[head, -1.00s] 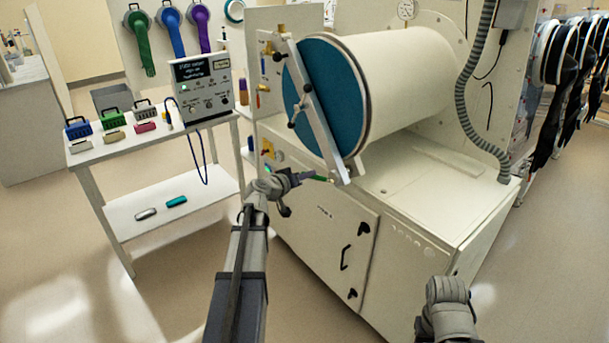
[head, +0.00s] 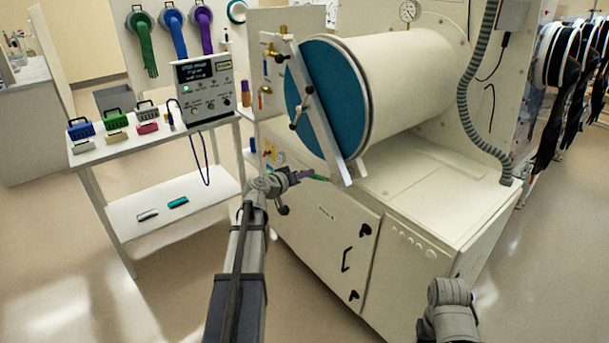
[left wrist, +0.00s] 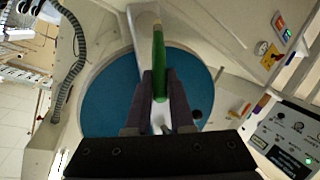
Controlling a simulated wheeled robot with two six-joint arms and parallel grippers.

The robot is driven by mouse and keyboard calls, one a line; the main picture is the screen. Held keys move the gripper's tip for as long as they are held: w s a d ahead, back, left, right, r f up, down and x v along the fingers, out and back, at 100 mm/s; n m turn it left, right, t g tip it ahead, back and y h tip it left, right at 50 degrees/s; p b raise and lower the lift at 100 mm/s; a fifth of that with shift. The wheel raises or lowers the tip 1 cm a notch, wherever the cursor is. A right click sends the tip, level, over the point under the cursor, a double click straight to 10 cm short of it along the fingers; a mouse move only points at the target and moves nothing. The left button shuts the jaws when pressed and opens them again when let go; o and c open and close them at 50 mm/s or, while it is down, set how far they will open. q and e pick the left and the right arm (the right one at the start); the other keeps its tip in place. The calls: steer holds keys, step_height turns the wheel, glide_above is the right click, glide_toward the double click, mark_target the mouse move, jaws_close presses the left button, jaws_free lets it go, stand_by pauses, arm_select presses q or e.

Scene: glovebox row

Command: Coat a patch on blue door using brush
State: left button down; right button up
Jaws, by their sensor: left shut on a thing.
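The blue door (head: 347,95) is the round end of the white cylinder, with a pale bar slanting across it. In the left wrist view the blue door (left wrist: 105,100) lies behind my fingers. My left gripper (head: 298,177) is below the door's lower edge. It is shut on a slim green brush (head: 320,178), which points right toward the bar's lower end. In the left wrist view the green brush (left wrist: 159,55) stands between the dark fingers of my left gripper (left wrist: 157,85). I cannot tell whether the brush touches anything.
A white cabinet (head: 330,225) stands under the cylinder. A side table (head: 150,137) at left holds coloured blocks and a control box (head: 205,90). A ribbed grey hose (head: 465,105) hangs at right. The floor in front is clear.

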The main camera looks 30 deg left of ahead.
arm_select(q)
steer(key=shift+w+a, duration=0.15)
steer(key=shift+a, duration=0.1)
stand_by(1.1)
steer(key=shift+d, duration=0.15)
